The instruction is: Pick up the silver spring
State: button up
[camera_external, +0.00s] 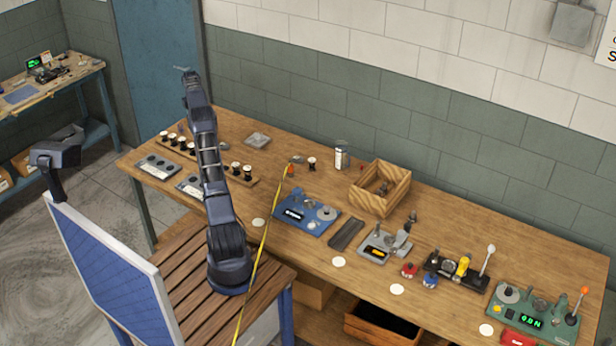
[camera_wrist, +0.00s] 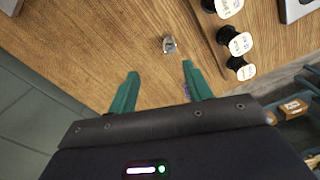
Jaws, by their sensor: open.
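A small silver piece (camera_wrist: 169,44), likely the silver spring, lies on the bare wood of the workbench in the wrist view. It is too small there to make out its coils, and I cannot pick it out surely in the external view. My gripper (camera_wrist: 160,70) is open and empty, with its two green fingers apart. In the wrist view the silver piece appears just beyond the fingertips, nearer the right one, and apart from both. In the external view my gripper (camera_external: 184,71) is raised high above the bench's left end.
Black spools with pale labels (camera_wrist: 240,43) stand right of the silver piece in the wrist view. On the bench (camera_external: 300,240) are a wooden box (camera_external: 380,187), a blue device (camera_external: 306,213) and several other devices towards the right. A yellow strip (camera_external: 265,240) crosses the bench.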

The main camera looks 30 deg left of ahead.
jog(key=f, duration=0.1)
jog(key=s+a+f, duration=0.1)
jog(key=a+f, duration=0.1)
jog(key=shift+s+a, duration=0.2)
jog(key=shift+s, duration=0.05)
notch_tip(320, 180, down, 5)
jog(key=shift+f, duration=0.1)
jog(key=shift+w+d+f, duration=0.1)
jog(key=shift+d+f, duration=0.05)
jog(key=shift+f, duration=0.75)
jog(key=shift+w+d+f, duration=0.1)
jog(key=shift+d+f, duration=0.05)
jog(key=shift+f, duration=0.7)
jog(key=shift+d+f, duration=0.15)
jog(key=shift+f, duration=0.75)
jog(key=c, duration=1.1)
